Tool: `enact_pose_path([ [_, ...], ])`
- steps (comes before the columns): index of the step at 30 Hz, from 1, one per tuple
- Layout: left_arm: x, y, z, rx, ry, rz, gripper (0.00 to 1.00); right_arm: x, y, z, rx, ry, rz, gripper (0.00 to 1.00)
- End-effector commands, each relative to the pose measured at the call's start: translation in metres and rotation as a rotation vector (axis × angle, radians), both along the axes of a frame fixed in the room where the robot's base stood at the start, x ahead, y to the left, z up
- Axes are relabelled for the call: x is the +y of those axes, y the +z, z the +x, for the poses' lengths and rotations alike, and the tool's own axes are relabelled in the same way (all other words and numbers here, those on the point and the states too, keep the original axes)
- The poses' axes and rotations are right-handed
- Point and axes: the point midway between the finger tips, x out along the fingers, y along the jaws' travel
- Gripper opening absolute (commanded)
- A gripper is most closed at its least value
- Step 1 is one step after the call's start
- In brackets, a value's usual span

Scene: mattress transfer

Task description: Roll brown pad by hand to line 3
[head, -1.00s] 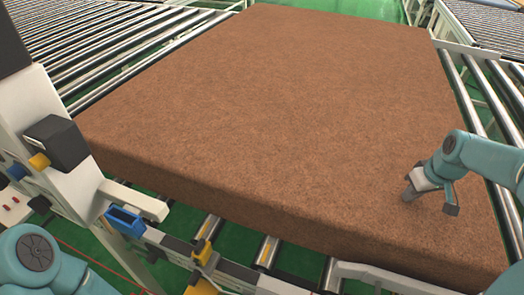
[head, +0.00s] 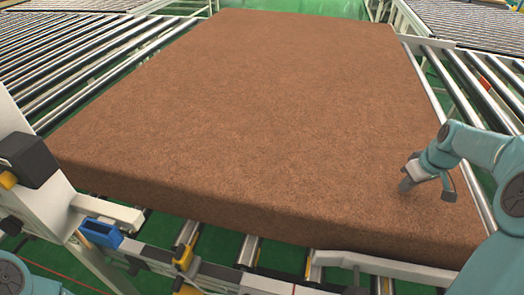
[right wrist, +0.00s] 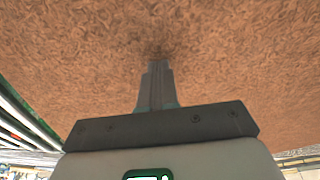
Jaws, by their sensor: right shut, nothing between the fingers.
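The brown pad (head: 250,110) is a large thick slab lying flat on a roller conveyor in the head view. It also fills the upper part of the right wrist view (right wrist: 80,45). My right gripper (head: 405,185) is over the pad's near right part, pointing down at its top. In the right wrist view its fingers (right wrist: 157,75) are together, with nothing between them, and their tips are at or very near the pad surface; I cannot tell whether they touch. My left gripper is not in view.
Roller lanes (head: 75,60) run along the pad's left side, and more rollers (head: 470,85) lie to the right. A white post with a dark box (head: 28,160) stands at the near left. A white rail (head: 385,262) crosses in front of the pad. Green floor shows between the rollers.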

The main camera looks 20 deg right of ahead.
Motion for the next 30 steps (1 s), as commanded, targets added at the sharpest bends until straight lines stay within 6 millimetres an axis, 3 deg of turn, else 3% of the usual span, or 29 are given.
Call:
enact_pose_path([
  [8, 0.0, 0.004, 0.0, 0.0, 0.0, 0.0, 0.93, -0.016, 0.004, -0.011, -0.003, 0.002, -0.001, 0.0],
  [30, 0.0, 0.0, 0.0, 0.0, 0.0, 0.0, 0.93, -0.015, 0.002, -0.015, -0.006, 0.001, -0.002, 0.0],
])
